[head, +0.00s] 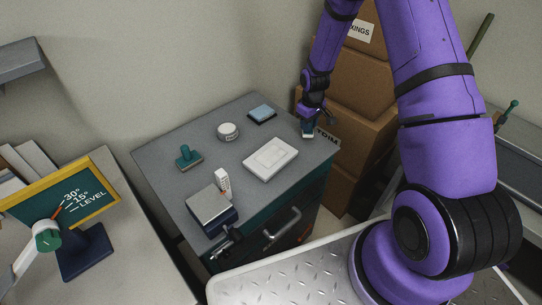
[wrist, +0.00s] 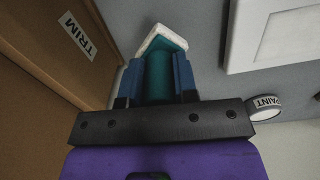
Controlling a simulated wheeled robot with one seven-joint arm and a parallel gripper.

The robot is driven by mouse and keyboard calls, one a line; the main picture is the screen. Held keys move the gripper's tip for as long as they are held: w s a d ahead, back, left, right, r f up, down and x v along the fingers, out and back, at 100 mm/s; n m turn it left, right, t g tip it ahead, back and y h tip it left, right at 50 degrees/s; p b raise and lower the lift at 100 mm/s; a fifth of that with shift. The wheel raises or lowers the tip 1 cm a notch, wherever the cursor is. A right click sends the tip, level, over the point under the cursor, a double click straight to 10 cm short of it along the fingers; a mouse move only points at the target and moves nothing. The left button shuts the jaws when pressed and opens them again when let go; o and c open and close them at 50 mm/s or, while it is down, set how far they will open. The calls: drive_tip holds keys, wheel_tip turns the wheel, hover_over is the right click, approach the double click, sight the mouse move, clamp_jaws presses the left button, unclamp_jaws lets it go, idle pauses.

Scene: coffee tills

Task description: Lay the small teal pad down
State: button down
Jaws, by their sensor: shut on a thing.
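My gripper (head: 308,124) is shut on the small teal pad, above the right back part of the grey cabinet top (head: 215,160). In the wrist view the teal pad (wrist: 159,76) sits between my two blue fingers (wrist: 157,80), with a white layer at its far end. In the head view only a small pale and teal part of the pad (head: 307,134) shows below the fingers. I cannot tell whether it touches the top.
On the cabinet top are a white rectangular tray (head: 270,158), a blue pad in a dark case (head: 262,114), a round tin (head: 228,131), a teal-handled stamp (head: 188,157) and a grey-topped box (head: 212,207). Cardboard boxes (head: 350,110) stand close beside my gripper.

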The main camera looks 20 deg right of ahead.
drive_tip(key=shift+f, duration=1.5)
drive_tip(key=c, duration=0.8)
unclamp_jaws()
wheel_tip(320, 180, up, 11)
drive_tip(key=shift+f, duration=0.1)
